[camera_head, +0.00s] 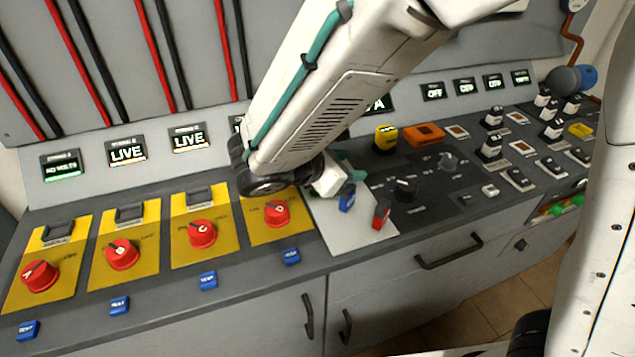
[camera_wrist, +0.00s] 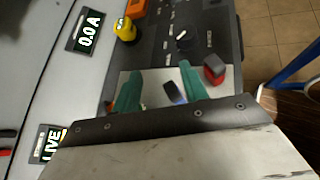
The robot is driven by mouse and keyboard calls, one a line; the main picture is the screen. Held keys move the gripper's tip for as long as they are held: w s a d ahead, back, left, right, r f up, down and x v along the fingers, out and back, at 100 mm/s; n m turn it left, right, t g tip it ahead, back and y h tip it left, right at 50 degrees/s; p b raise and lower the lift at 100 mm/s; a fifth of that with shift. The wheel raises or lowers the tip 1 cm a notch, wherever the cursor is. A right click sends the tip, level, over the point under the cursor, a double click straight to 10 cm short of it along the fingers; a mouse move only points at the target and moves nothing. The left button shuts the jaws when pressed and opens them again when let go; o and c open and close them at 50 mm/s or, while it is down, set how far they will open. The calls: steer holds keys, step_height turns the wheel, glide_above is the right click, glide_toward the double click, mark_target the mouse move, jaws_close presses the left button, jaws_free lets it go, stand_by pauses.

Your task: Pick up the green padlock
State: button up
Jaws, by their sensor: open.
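I cannot make out a green padlock for certain. Small green rounded things (camera_head: 557,209) show at the front of the console on the right, too small to identify. My gripper (camera_head: 350,176) is above a pale grey plate (camera_head: 338,232) on the console, its teal fingers partly hidden by the wrist. In the wrist view, the fingers (camera_wrist: 161,76) are spread apart with nothing held between them. A small blue padlock-like piece (camera_head: 347,202) lies on the plate, also seen beyond the fingers in the wrist view (camera_wrist: 176,92). A similar red piece (camera_head: 381,214) lies to its right.
Several red rotary switches (camera_head: 202,233) on yellow panels stand left of the plate. A yellow knob (camera_head: 386,137), an orange block (camera_head: 424,134) and black knobs (camera_head: 405,188) rise from the console on the right. Handles (camera_head: 449,252) stick out from its front.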

steer(key=a+f+n+t, duration=0.1)
steer(key=a+n, duration=0.1)
steer(key=a, duration=0.1)
steer(key=a+f+n+t+y, duration=0.1)
steer(key=a+f+n, duration=0.1)
steer(key=a, duration=0.1)
steer(key=a+f+n+t, duration=0.1)
steer(key=a, duration=0.2)
steer(key=shift+w+a+f+n+y, duration=0.15)
steer(key=shift+w+f+n+y, duration=0.15)
steer(key=shift+w+f+n, duration=0.1)
steer(key=x, duration=0.7)
steer(key=shift+w, duration=0.35)
steer(key=shift+t, duration=0.3)
jaws_close()
